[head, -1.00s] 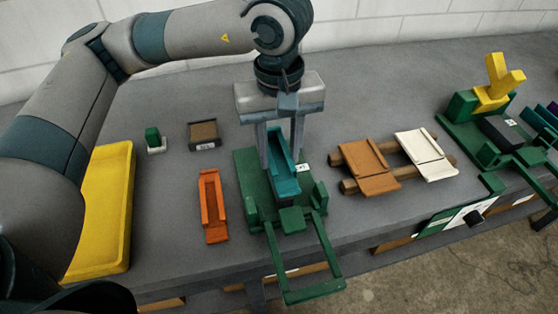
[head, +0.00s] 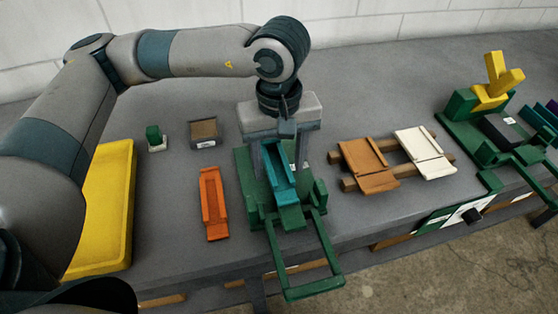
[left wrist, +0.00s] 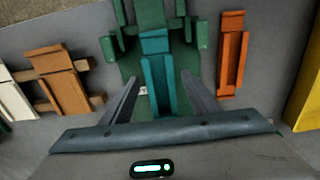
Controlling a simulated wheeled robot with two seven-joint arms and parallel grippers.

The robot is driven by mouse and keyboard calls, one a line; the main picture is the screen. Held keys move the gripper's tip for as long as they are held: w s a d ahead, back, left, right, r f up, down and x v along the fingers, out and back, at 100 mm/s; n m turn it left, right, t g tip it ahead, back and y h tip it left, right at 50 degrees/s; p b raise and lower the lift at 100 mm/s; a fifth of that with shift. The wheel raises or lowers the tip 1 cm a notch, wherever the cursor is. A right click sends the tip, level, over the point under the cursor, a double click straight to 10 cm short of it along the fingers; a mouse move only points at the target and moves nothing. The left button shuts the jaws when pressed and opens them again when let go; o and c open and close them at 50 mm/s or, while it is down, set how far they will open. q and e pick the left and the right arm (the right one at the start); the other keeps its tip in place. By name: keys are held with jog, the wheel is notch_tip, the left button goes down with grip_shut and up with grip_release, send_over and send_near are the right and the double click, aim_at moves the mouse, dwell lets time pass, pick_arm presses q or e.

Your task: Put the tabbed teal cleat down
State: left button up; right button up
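The teal cleat (head: 279,175) is a long channel piece with a wider tab at its front end. It lies lengthwise over the green fixture (head: 244,163), between the fixture's upright blocks, and seems to rest in it. In the left wrist view the cleat (left wrist: 158,85) runs between my two fingers. My left gripper (head: 280,165) comes down from above and straddles the cleat. Its fingers look spread, with narrow strips of green fixture (left wrist: 131,65) showing between them and the cleat. The cleat's underside is hidden. My right gripper is not in view.
An orange channel piece (head: 213,203) lies left of the fixture, with a yellow tray (head: 104,205) beyond. Brown (head: 367,165) and white (head: 424,153) pieces lie on wooden rails to the right. A green handle frame (head: 330,250) overhangs the bench's front edge.

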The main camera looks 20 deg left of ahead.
aim_at(280, 175)
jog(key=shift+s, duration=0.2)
pick_arm(q)
jog(key=shift+r, duration=0.35)
notch_tip(280, 175, up, 12)
jog(key=b, duration=0.2)
jog(key=shift+f, duration=0.2)
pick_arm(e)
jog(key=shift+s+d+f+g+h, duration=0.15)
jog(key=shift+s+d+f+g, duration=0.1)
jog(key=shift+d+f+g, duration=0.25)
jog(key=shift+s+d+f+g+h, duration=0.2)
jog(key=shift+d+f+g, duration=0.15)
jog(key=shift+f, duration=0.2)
pick_arm(q)
jog(key=shift+f, duration=0.1)
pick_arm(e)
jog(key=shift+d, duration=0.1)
